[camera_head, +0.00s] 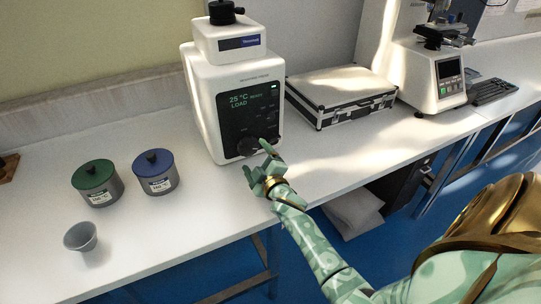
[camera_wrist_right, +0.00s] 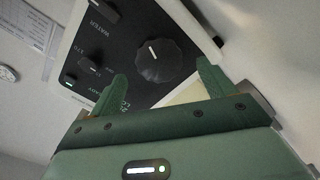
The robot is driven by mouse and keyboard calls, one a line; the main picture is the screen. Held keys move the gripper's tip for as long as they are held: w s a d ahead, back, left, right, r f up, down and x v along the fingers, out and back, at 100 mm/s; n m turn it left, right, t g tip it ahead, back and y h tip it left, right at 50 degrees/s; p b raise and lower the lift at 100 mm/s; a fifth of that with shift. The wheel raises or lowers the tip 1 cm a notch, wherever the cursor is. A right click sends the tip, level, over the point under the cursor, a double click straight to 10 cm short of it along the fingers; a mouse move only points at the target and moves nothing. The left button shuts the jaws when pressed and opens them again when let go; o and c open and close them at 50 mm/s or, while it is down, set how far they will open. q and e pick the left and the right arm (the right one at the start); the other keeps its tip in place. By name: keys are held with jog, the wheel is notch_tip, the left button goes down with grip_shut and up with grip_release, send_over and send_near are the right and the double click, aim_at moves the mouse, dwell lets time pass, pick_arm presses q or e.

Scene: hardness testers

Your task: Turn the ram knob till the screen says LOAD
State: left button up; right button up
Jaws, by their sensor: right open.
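The white tester (camera_head: 203,92) stands on the bench with a black front panel. Its screen (camera_head: 245,102) reads 25 °C, READY and LOAD in green. The round black ram knob (camera_head: 248,147) is low on the panel, partly behind my right gripper (camera_head: 257,156). In the right wrist view the ribbed knob (camera_wrist_right: 165,60) shows its white pointer line. My right gripper (camera_wrist_right: 161,75) is open, its green fingers on either side of the knob's near edge. I cannot tell whether they touch it. My left gripper is not in view.
A green-lidded jar (camera_head: 97,184), a blue-lidded jar (camera_head: 155,173) and a grey cup (camera_head: 82,238) stand on the bench at left. A silver case (camera_head: 340,95) and another white instrument (camera_head: 420,75) stand at right. The bench front (camera_head: 190,235) is clear.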

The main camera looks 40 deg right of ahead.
jog(key=p+v, duration=0.1)
jog(key=v, duration=1)
jog(key=shift+p, duration=0.4)
jog(key=shift+s, duration=0.1)
